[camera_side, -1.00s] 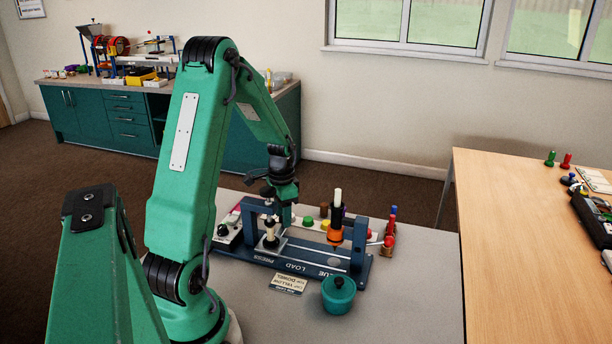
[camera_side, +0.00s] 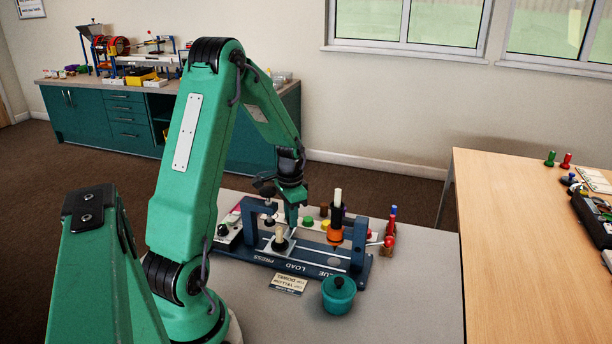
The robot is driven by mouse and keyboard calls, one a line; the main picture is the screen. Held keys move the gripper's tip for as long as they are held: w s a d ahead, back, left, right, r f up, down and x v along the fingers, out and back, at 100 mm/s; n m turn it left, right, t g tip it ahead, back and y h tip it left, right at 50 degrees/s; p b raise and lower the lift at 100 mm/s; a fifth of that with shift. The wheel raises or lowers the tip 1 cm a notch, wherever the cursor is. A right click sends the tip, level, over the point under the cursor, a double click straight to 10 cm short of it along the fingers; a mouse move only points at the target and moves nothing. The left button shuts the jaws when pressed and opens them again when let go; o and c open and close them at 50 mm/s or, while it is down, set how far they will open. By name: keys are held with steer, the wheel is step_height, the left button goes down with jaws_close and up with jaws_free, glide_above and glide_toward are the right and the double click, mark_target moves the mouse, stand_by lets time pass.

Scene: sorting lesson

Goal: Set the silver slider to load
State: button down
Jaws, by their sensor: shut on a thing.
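The silver slider (camera_side: 283,251) is a small pale plate on the dark blue fixture (camera_side: 310,273), carrying a dark collar and an upright cream peg (camera_side: 280,234). The slider stands between the PRESS and LOAD letters as seen here, just right of the blue press frame (camera_side: 247,222). My gripper (camera_side: 291,225) reaches down just behind and right of the peg and is shut on the slider; its fingertips and exact contact are hard to make out.
A black and orange glue holder (camera_side: 335,233) with a white stick stands over the fixture's right part. A teal lidded pot (camera_side: 338,296) and a label card (camera_side: 288,284) sit in front. Several coloured pieces (camera_side: 308,222) lie behind. The grey table at front right is clear.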

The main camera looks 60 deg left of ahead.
steer(key=shift+w+d, duration=0.65)
steer(key=shift+w, duration=0.05)
steer(key=c, duration=1.3)
jaws_free()
steer(key=shift+o, duration=0.2)
steer(key=shift+r, duration=0.1)
step_height(320, 180, up, 8)
